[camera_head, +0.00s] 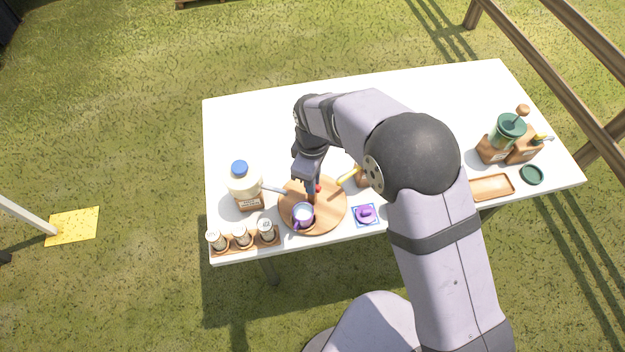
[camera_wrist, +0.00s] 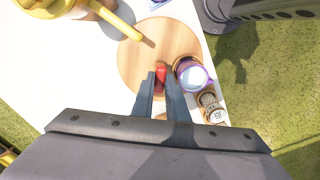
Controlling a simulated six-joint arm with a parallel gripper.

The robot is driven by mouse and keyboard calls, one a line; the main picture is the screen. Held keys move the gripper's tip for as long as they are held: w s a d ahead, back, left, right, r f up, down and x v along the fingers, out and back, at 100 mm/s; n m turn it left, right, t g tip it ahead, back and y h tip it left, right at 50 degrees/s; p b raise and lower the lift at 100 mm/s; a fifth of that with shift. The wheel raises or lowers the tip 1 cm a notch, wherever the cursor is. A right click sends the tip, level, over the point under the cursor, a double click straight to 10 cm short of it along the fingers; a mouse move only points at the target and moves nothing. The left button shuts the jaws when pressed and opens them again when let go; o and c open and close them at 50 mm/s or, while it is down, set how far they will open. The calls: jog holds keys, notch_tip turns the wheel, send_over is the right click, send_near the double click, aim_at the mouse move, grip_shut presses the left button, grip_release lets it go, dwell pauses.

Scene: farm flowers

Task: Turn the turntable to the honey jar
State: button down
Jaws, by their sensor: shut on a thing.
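The turntable (camera_head: 326,216) is a round wooden disc near the front edge of the white table. A purple cup (camera_head: 303,214) with pale contents stands on its front part; the wrist view shows the cup (camera_wrist: 192,74) near the disc's right edge. My gripper (camera_head: 314,192) points down over the turntable, its fingers shut on a small red knob (camera_wrist: 160,74). A yellow spout (camera_head: 349,177) reaches over the disc from the right. Its yellow jar (camera_wrist: 45,6), likely the honey jar, is cut off in the wrist view and mostly behind my arm in the head view.
A blue-lidded jar (camera_head: 241,180) on a wooden stand has a spout toward the disc from the left. Several small jars (camera_head: 242,237) stand front left. A purple lid-like piece (camera_head: 366,214) lies right of the turntable. A green jar (camera_head: 507,132) and wooden tray (camera_head: 492,187) are farther right.

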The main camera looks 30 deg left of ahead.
jog(key=shift+a+r+n+b, duration=0.1)
jog(key=shift+n+b, duration=0.1)
jog(key=shift+n, duration=1.35)
jog(key=shift+a+n+b, duration=0.1)
jog(key=shift+n+b, duration=0.05)
jog(key=shift+n, duration=4.5)
jog(key=shift+n+b, duration=0.35)
jog(key=shift+n, duration=6.05)
jog(key=c, duration=1.7)
grip_release()
jog(key=shift+d, duration=0.15)
jog(key=shift+c, duration=0.2)
jog(key=shift+r+b, duration=1.15)
jog(key=shift+r, duration=2.5)
